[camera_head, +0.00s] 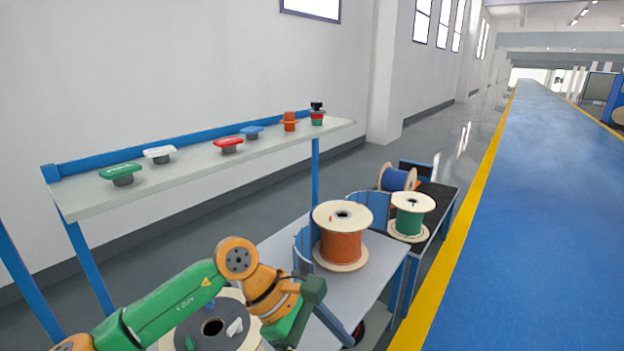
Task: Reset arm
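My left arm comes in from the lower left, with green links and orange joints. It reaches across the front of the grey cart, and its end, with my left gripper (301,311), is low over the cart's near part. The dark green end parts are small and angled away, so I cannot tell whether the fingers are open or shut. I see nothing clearly held there. A grey-and-cream spool (212,327) is partly hidden behind the arm. My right arm and gripper are not in view.
An orange cable spool (340,246) stands on the grey cart (372,285). Green (409,222) and blue (397,179) spools stand on a dark cart behind. A shelf (200,164) at the left holds several coloured pieces. The blue walkway (530,220) at the right is clear.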

